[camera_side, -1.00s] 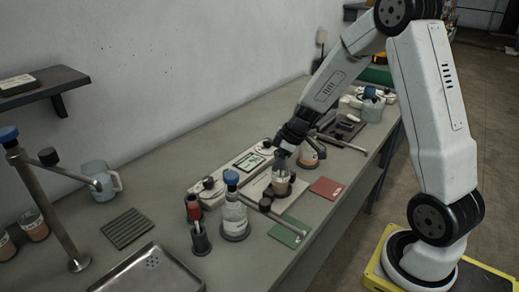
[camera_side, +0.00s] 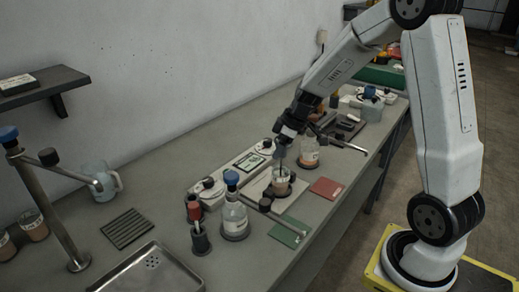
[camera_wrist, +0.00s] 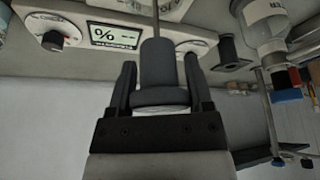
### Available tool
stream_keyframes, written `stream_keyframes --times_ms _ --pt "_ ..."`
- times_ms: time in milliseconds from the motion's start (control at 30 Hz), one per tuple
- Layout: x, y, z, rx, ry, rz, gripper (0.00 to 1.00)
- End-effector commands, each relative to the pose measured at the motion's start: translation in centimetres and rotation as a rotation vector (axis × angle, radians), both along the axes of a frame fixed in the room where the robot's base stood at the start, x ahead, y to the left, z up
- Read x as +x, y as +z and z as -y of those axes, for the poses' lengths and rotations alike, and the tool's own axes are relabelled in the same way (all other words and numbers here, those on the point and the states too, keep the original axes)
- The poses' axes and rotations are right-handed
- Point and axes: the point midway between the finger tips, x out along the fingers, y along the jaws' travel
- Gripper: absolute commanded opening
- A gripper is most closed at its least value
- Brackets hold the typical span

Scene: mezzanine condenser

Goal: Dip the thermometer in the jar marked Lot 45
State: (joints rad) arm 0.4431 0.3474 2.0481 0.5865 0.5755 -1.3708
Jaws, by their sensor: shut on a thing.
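My gripper (camera_wrist: 156,85) is shut on the dark grey handle of the thermometer (camera_wrist: 157,62), whose thin probe points away from the jaws. In the side view my gripper (camera_side: 281,146) hangs above a small open jar (camera_side: 280,186) with brownish contents, on a pale board. The probe tip is too small to place against this jar's rim. A second jar (camera_side: 309,154) with a white label and brownish contents stands just behind and to the right. I cannot read a lot number on either jar.
A meter with a display (camera_side: 250,162) and knobs lies left of the jar. A blue-capped bottle (camera_side: 235,218), a red-topped holder (camera_side: 198,228), a green mat (camera_side: 289,232) and a red mat (camera_side: 326,188) are nearby. A metal tray (camera_side: 150,279) is at the front.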

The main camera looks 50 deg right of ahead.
Motion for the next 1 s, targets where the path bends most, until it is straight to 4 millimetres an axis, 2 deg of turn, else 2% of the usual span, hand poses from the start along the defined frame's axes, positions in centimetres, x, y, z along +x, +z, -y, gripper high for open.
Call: stream_keyframes --times_ms 1000 --pt "0.0 5.5 0.0 -0.001 0.001 0.001 0.01"
